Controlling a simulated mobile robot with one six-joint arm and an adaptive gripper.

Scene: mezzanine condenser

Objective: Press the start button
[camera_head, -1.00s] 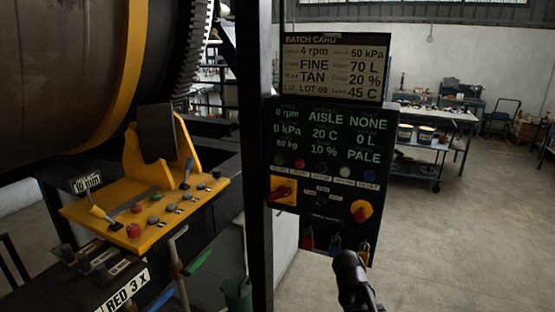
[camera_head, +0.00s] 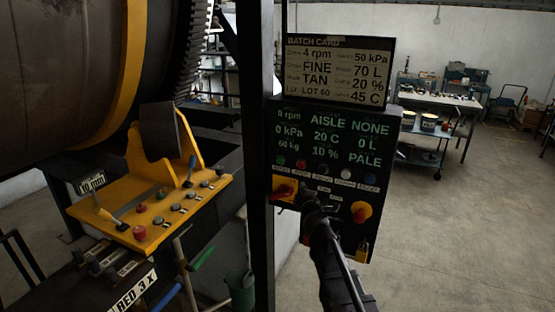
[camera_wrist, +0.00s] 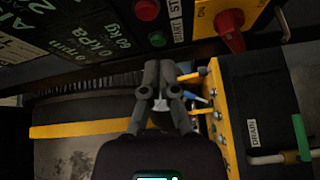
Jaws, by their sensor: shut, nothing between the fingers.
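The panel (camera_head: 326,150) has a row of round buttons below its display. The green button (camera_head: 281,160) is at the row's left end, with a red button (camera_head: 300,164) to its right. In the wrist view the green button (camera_wrist: 157,39) is beside a label reading START, and the red button (camera_wrist: 147,9) is above it. My gripper (camera_head: 311,196) is shut and empty, in front of the panel and below the button row. In the wrist view its fingertips (camera_wrist: 159,64) show just below the green button; I cannot tell the depth gap.
A red rotary handle on a yellow plate (camera_head: 279,189) is close to the left of my gripper. A second red and yellow switch (camera_head: 360,211) is to the right. A black post (camera_head: 256,150) and a yellow lever console (camera_head: 150,205) stand left. Open floor lies right.

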